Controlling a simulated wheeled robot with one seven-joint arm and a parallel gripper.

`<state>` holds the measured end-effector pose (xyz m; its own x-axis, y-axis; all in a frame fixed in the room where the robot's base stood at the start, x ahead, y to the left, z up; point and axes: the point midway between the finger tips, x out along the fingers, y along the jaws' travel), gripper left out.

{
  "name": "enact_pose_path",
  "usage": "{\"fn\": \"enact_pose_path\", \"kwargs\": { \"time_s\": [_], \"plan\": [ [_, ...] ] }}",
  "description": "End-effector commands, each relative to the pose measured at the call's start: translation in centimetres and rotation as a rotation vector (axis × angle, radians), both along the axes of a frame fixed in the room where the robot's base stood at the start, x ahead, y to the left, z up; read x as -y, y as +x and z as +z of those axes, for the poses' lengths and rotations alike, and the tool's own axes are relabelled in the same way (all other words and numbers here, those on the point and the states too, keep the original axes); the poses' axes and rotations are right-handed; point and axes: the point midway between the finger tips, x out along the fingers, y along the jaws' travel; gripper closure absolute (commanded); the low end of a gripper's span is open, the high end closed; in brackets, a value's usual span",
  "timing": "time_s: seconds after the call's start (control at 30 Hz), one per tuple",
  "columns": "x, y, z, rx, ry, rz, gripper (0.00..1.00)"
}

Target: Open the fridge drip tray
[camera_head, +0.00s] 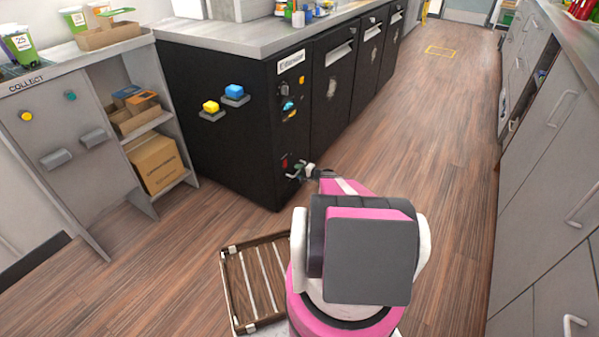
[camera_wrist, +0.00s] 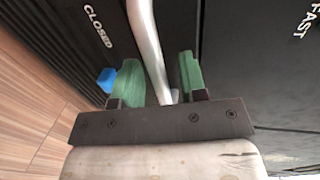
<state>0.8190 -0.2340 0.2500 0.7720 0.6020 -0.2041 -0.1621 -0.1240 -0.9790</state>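My gripper (camera_head: 303,172) is at the lower front corner of the black fridge counter (camera_head: 225,130). In the wrist view my gripper (camera_wrist: 162,85) has its two green fingers apart. A slanting silver bar (camera_wrist: 150,50), like a handle, runs between them, and the gap looks wider than the bar. I cannot tell whether either finger touches it. Behind the bar is a black panel marked "CLOSED" (camera_wrist: 97,27), and another dark panel with "FAST" (camera_wrist: 302,22) is to the right. The drip tray itself cannot be clearly made out.
A blue piece (camera_wrist: 106,80) shows beside the left finger. Yellow (camera_head: 211,106) and blue (camera_head: 234,91) knobs stick out of the counter side. A grey shelf unit (camera_head: 95,145) stands left and grey drawers (camera_head: 555,150) line the right. The wooden floor (camera_head: 430,130) between is clear.

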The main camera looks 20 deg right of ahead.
Motion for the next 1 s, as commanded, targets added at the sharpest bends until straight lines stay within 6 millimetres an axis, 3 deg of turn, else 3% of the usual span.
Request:
{"fn": "enact_pose_path", "kwargs": {
  "time_s": [0.17,0.3,0.67,0.87,1.0],
  "plan": [
    [0.0,0.0,0.0,0.0,0.0,0.0,0.61],
    [0.0,0.0,0.0,0.0,0.0,0.0,1.0],
    [0.9,-1.2,0.0,-0.001,-0.001,0.0,1.0],
    [3.5,-4.7,0.1,-0.002,0.001,-0.004,1.0],
    [6.3,-8.3,0.1,-0.002,0.001,-0.005,1.0]
  ]
}}
